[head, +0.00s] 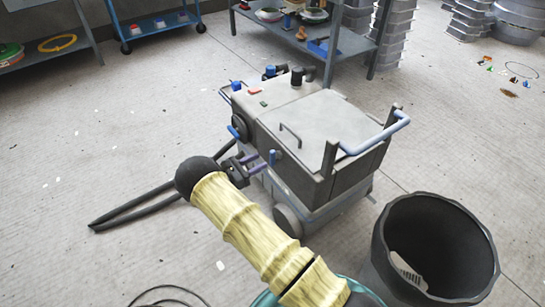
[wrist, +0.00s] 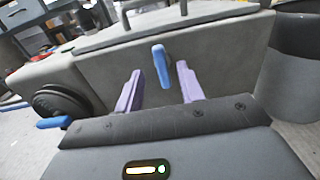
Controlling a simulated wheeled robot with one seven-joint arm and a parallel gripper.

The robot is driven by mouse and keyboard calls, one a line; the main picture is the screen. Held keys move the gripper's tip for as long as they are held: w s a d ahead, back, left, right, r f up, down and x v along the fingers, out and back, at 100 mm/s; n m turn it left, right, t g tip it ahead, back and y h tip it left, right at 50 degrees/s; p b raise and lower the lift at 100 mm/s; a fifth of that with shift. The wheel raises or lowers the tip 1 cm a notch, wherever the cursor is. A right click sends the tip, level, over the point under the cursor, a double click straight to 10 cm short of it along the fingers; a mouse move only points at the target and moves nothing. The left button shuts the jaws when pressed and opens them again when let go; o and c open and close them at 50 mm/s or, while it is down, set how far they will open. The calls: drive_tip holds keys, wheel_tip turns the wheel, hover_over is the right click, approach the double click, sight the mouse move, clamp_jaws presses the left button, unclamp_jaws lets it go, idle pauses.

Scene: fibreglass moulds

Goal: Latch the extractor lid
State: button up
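The extractor (head: 290,160) is a grey wheeled box with a pale lid (head: 317,128) lying flat on its top; the lid's edge also shows in the wrist view (wrist: 150,22). A blue latch lever (wrist: 161,64) sits on the side just below the lid, upright and slightly tilted; in the head view it is the small blue piece (head: 272,157). My gripper (wrist: 158,85) is open, its purple fingers pointing at that side, one on each side of the lever in the picture. I cannot tell whether they touch it. In the head view my gripper (head: 252,163) is beside the box.
A second blue lever (head: 236,131) is by the round black port. A blue push handle (head: 380,135) rises at the right end. A dark bin (head: 440,245) stands close at the right. Shelves (head: 310,30) stand behind.

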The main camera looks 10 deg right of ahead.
sight(270, 156)
drive_tip(key=b+x, duration=0.1)
drive_tip(key=x, duration=0.6)
drive_tip(key=shift+b, duration=0.3)
drive_tip(key=c, duration=0.8)
